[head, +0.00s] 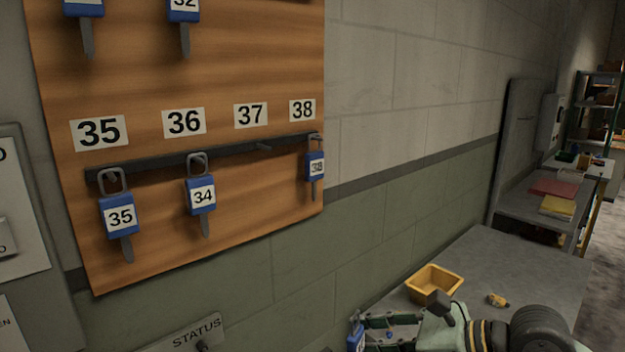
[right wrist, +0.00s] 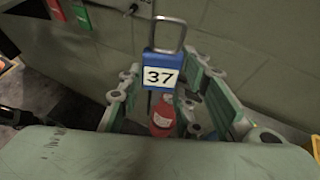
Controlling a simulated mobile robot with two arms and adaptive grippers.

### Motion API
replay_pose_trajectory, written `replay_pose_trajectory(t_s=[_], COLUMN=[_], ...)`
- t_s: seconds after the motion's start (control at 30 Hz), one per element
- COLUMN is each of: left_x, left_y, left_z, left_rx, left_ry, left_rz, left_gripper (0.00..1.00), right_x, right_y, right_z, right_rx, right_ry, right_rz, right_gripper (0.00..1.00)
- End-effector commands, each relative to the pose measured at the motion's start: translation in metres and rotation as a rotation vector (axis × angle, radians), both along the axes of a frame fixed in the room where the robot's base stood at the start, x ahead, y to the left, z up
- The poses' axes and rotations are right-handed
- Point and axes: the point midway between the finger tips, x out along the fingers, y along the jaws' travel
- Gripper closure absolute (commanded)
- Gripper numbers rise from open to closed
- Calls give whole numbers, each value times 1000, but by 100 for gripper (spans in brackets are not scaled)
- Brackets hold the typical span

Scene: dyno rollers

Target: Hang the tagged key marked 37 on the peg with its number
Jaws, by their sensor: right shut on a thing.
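The key tagged 37 (right wrist: 160,76) is blue with a white label and a metal loop on top, upright in the right wrist view. My right gripper (head: 366,329) is shut on it. In the head view the blue tag (head: 356,338) shows at the bottom edge, partly cut off, below and right of the board. The peg under 37 (head: 264,147) is bare, on the dark rail (head: 230,151) of the wooden key board (head: 190,75). My left gripper is in neither view.
A yellow bin (head: 434,283) stands on the grey table (head: 500,265). Wall right of the board is clear.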

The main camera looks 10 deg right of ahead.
Motion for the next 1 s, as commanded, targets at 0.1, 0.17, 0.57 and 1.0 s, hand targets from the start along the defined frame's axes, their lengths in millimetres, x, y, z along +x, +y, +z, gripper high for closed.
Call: replay_pose_trajectory(t_s=[0.1,0.17,0.57,1.0], left_x=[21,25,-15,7], left_y=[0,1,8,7], left_z=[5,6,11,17], left_rx=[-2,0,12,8], left_ry=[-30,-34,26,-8], left_rz=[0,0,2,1], left_gripper=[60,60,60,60], right_x=[16,22,52,59], right_y=[18,27,73,78], right_z=[34,49,168,255], right_rx=[-14,-21,-80,-103], right_ry=[-5,1,42,90], right_rz=[8,9,-115,-342], right_gripper=[94,94,94,94])
